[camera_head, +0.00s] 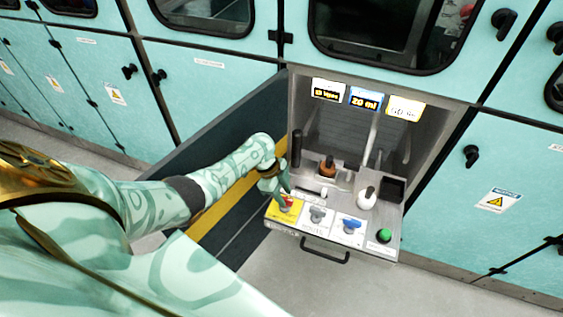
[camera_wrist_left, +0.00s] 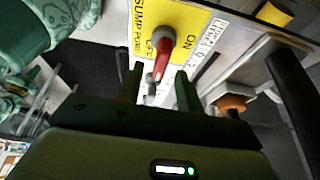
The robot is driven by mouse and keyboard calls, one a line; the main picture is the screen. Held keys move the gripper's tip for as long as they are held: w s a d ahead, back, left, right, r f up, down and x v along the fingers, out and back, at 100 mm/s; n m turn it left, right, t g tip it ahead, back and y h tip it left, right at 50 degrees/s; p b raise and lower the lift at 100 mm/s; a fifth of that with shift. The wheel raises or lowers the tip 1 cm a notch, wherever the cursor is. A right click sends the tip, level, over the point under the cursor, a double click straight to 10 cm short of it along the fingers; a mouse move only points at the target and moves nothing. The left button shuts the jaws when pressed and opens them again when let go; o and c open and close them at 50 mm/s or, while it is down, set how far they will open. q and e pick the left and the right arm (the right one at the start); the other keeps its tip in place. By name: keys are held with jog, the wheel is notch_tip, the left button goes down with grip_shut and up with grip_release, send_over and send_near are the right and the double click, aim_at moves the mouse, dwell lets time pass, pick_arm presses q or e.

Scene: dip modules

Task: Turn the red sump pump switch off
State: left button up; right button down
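The red sump pump switch (camera_wrist_left: 162,60) sits on a yellow plate (camera_wrist_left: 186,19) marked SUMP PUMP, OFF and ON in the left wrist view. Its red lever points down from the round hub, toward my gripper. In the head view the switch (camera_head: 287,203) is on the left end of the pulled-out panel, partly hidden by my gripper. My left gripper (camera_head: 275,177) is just above it. In the wrist view its two fingers (camera_wrist_left: 160,77) are apart, with the lever tip between them and gaps on both sides; contact cannot be told. My right gripper is not in view.
A white switch (camera_head: 318,215), a blue switch (camera_head: 350,225) and a green button (camera_head: 384,235) stand in a row to the right. Behind them are a black upright handle (camera_head: 296,148), an orange-brown knob (camera_head: 327,165) and a white knob (camera_head: 367,197). Lit displays (camera_head: 365,98) hang above.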

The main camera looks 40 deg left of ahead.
pick_arm(q)
jog(key=s+d+r+p, duration=0.7)
jog(key=s+r+p, duration=0.1)
jog(key=s+r, duration=0.3)
jog(key=shift+s+d, duration=0.2)
jog(key=shift+s, duration=0.25)
